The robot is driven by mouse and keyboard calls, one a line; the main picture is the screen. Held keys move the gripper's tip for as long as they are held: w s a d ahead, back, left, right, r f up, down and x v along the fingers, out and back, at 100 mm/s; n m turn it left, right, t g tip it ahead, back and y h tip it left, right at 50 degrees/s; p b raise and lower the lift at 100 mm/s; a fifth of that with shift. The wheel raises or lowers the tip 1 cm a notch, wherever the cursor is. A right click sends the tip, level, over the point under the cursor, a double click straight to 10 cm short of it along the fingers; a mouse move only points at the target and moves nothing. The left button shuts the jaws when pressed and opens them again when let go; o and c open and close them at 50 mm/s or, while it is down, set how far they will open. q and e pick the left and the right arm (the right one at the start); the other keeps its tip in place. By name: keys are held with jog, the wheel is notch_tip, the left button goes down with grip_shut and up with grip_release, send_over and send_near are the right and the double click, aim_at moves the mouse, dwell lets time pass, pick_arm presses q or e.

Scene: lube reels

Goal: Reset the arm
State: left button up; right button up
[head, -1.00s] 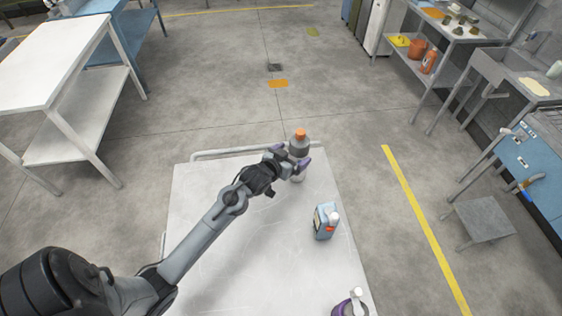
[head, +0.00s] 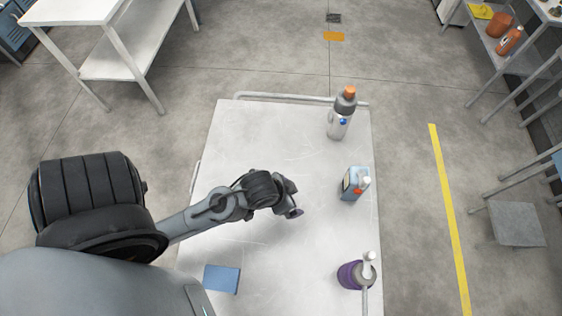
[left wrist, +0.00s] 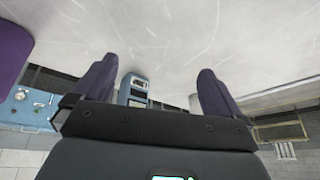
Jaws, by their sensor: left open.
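My left gripper (head: 292,208) is above the middle of the white cart top (head: 270,140) in the head view, empty. Its two purple fingers stand wide apart in the left wrist view (left wrist: 157,90). A grey bottle with an orange cap (head: 340,118) stands upright near the cart's far right corner, apart from the gripper. A purple and grey bottle (head: 352,274) stands nearer at the right edge. My right gripper is not in view.
A flat blue square (head: 222,279) lies on the near left of the cart. A raised rail (head: 290,96) runs along the far edge. The far left of the cart top is clear. A white table (head: 90,15) and a grey stool (head: 516,223) stand apart on the floor.

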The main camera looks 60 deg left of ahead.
pick_arm(q)
jog(key=shift+m+g, duration=0.3)
jog(key=shift+g, duration=0.4)
jog(key=s, duration=0.1)
jog(key=s+d, duration=0.1)
jog(key=s, duration=0.1)
jog(key=shift+s+d, duration=0.4)
jog(key=shift+r, duration=0.15)
